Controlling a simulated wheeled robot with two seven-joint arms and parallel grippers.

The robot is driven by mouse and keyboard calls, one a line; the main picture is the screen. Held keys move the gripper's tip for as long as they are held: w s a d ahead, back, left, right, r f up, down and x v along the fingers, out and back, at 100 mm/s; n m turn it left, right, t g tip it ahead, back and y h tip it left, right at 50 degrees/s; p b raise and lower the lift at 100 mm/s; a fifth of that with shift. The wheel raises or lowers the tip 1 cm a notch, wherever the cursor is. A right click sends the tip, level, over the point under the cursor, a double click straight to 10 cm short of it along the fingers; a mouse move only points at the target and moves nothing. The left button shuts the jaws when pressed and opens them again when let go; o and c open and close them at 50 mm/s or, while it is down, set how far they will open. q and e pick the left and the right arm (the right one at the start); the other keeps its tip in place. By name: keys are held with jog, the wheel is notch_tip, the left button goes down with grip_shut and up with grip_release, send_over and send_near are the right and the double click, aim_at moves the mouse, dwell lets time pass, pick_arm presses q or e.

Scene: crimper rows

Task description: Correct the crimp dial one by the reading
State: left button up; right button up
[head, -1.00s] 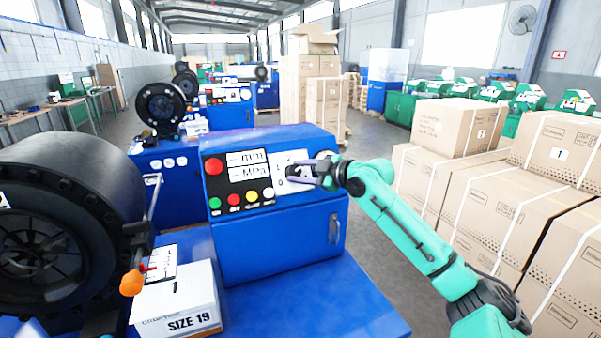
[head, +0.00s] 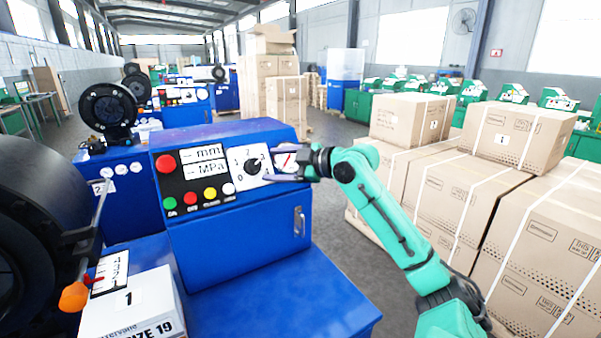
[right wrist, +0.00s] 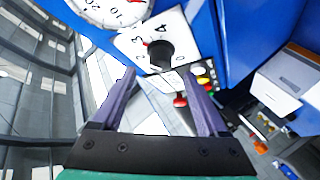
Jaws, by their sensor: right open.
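The crimp dial (head: 253,165) is a black knob on a white plate with numbers, on the sloped panel of the blue control box (head: 240,220). In the right wrist view the dial (right wrist: 160,56) lies just beyond my fingertips; its exact setting is hard to read. My right gripper (head: 272,171) is just right of the dial in the head view, open and empty. In the wrist view its two fingers (right wrist: 160,78) are apart, with the knob ahead of the gap. A white scale with a red pointer (head: 110,272) stands at lower left. My left gripper is not in view.
A round gauge (head: 287,160) sits right of the dial, partly covered by my gripper. Colored buttons (head: 200,197) and a red stop button (head: 165,163) lie to its left. A white box (head: 130,305) stands lower left; cartons (head: 510,135) are stacked at right.

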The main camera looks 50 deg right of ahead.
jog(key=b+v, duration=0.2)
jog(key=v, duration=0.6)
jog(key=shift+s, duration=0.3)
jog(key=shift+d+r, duration=0.1)
jog(key=shift+d, duration=0.05)
